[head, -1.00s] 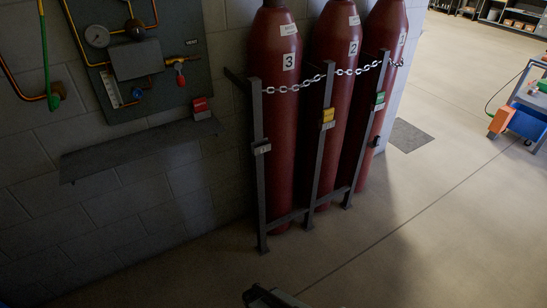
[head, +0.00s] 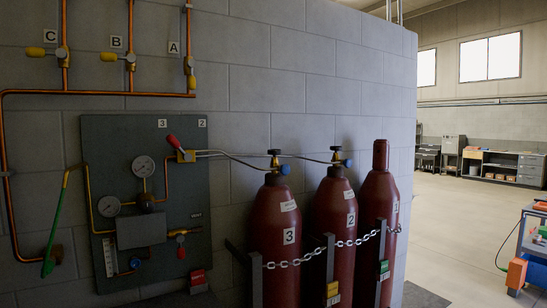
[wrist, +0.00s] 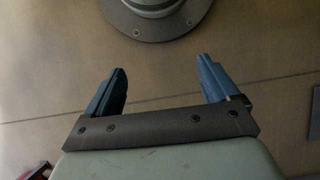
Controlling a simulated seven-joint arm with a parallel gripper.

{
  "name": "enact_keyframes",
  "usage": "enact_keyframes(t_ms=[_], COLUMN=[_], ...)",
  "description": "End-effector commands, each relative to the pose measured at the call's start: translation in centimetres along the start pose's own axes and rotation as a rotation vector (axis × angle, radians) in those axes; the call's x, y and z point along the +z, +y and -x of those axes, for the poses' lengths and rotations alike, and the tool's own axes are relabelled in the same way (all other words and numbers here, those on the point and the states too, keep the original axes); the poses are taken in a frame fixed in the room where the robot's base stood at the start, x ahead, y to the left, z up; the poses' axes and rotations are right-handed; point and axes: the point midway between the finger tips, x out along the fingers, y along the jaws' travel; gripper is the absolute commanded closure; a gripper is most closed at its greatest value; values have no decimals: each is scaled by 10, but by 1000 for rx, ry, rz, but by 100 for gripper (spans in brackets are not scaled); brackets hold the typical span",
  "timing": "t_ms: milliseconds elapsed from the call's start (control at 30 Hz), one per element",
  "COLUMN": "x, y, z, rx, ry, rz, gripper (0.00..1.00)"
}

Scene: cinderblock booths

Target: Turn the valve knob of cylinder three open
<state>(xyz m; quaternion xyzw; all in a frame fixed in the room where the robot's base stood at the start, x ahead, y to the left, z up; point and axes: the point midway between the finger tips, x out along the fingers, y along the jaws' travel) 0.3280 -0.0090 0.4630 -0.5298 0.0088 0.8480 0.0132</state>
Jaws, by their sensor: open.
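Cylinder three (head: 272,220) is a dark red gas cylinder with a white "3" label, upright at the left of a row of three in the head view. On its top is a small valve with a dark knob (head: 274,152) and a blue round part (head: 284,169) at its right side. Whether the valve is open cannot be told. A thin hose runs from it to the wall panel. My gripper (wrist: 161,74) shows only in the wrist view. Its two blue fingers are wide apart with nothing between them, above bare floor.
Cylinder two (head: 333,205) has a similar valve; cylinder one (head: 381,190) has a plain capped top. A chain (head: 345,243) crosses the cylinders' fronts. The wall panel (head: 190,225) carries gauges, pipes and a red-handled lever (head: 172,140). A cart (head: 530,245) stands far right; open floor lies between.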

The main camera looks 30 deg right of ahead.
Motion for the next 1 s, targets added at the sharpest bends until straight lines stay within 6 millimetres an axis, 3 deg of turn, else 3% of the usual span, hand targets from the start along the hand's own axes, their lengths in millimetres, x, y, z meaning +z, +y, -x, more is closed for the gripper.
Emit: enact_keyframes(t_ms=[33,567,1000], x=[-14,-134,-219], y=[1,14,43], z=[14,159,314], rx=[-2,-7,61], ry=[30,301,524], rz=[-3,-28,-44], gripper=[12,12,12])
